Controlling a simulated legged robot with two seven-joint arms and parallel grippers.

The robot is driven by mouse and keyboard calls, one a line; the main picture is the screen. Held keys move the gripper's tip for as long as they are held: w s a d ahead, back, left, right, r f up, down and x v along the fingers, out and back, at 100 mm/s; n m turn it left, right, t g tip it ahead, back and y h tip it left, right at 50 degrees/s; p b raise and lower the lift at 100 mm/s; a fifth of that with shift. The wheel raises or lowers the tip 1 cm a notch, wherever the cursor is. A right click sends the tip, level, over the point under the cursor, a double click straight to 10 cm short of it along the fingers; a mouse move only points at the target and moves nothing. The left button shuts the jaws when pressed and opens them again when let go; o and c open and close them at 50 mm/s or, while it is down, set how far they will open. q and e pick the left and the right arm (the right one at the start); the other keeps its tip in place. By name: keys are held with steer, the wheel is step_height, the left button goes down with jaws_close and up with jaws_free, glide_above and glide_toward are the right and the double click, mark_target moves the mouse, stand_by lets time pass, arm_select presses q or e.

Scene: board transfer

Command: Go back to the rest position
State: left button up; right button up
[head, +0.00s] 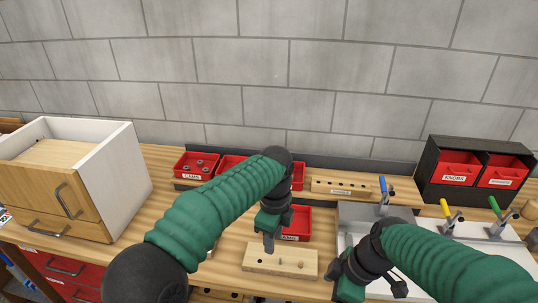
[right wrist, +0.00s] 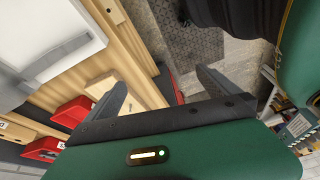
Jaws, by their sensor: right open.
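A light wooden board (head: 290,269) with small pegs or holes on top lies near the front edge of the bench. My left gripper (head: 268,243) points down above the back of this board, and its jaw gap is hidden from this angle. My right gripper (head: 346,287) is low at the bench front, right of the board; in the right wrist view it is open (right wrist: 162,80), with nothing between its fingers. A second wooden board (head: 325,186) with a label and holes lies at the back.
Red bins (head: 190,175) stand at the back, another (head: 298,223) behind the front board. A wooden drawer cabinet (head: 125,180) is left. A black rack (head: 428,170) with red bins and a metal plate with coloured-handled clamps (head: 446,212) are right. Bare bench (head: 222,262) shows left of the board.

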arm_select(q)
steer(key=s+a+f+n+t, duration=0.1)
steer(key=s+a+f+n, duration=0.4)
steer(key=s+a+n, duration=0.4)
steer(key=s+a+f+n+t, duration=0.1)
steer(key=s+a+f+n, duration=0.5)
steer(key=s+a+n, duration=0.4)
steer(key=a+n, duration=0.1)
steer(key=n, duration=0.3)
steer(key=shift+s+a+f, duration=0.2)
steer(key=shift+a, duration=0.2)
arm_select(e)
steer(key=s+d+f+m+t+h, duration=0.1)
steer(key=s+d+f+m+h, duration=0.2)
steer(key=m, duration=1.1)
steer(key=s+d+f, duration=0.2)
steer(key=d+f, duration=0.1)
steer(key=f, duration=0.2)
steer(key=shift+s+d+t+h, duration=0.3)
steer(key=shift+s+t+h, duration=0.05)
steer(key=shift+t+h, duration=0.05)
arm_select(q)
steer(key=shift+s, duration=0.1)
arm_select(e)
steer(key=shift+s+a, duration=0.1)
arm_select(q)
steer(key=shift+a, duration=0.1)
